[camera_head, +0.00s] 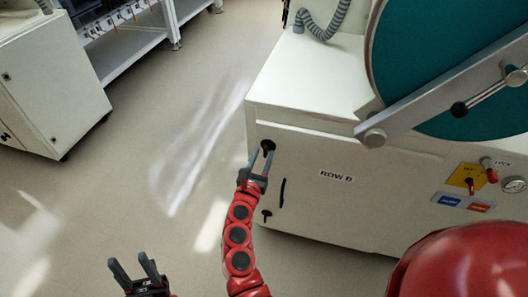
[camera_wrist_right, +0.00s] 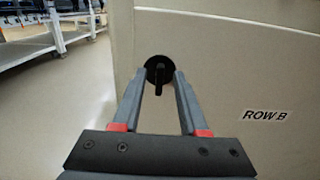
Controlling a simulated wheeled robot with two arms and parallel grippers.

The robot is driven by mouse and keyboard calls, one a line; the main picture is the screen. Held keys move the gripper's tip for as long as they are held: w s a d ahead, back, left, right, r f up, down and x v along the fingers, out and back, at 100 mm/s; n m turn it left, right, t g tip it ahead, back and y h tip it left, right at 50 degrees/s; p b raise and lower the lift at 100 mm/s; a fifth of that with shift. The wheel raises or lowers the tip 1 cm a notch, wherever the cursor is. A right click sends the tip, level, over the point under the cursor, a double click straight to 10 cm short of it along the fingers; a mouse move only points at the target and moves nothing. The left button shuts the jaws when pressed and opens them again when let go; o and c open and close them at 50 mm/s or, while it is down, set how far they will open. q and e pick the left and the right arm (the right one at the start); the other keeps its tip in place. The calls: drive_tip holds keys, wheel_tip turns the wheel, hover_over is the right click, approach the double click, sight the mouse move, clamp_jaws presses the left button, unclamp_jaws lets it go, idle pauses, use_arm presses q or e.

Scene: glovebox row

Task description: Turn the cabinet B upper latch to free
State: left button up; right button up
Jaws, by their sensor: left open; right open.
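The cabinet B upper latch (camera_head: 268,144) is a round black plate near the top left corner of the white front marked ROW B. In the right wrist view the latch (camera_wrist_right: 159,66) shows a short black tab pointing straight down. My right gripper (camera_head: 262,153) is open in front of the latch; in its wrist view its two fingertips (camera_wrist_right: 160,80) lie to the left and right of the tab. I cannot tell whether they touch it. My left gripper (camera_head: 134,268) is open and empty, low over the floor at the left, away from the cabinet.
A lower latch (camera_head: 266,214) and a dark vertical handle (camera_head: 282,192) sit below on the same front. A yellow panel (camera_head: 461,177) with red knobs is at the right. Another white cabinet (camera_head: 45,85) stands at far left; the floor (camera_head: 150,130) between is clear.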

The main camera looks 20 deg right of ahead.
drive_tip(key=shift+x, duration=0.85)
clamp_jaws()
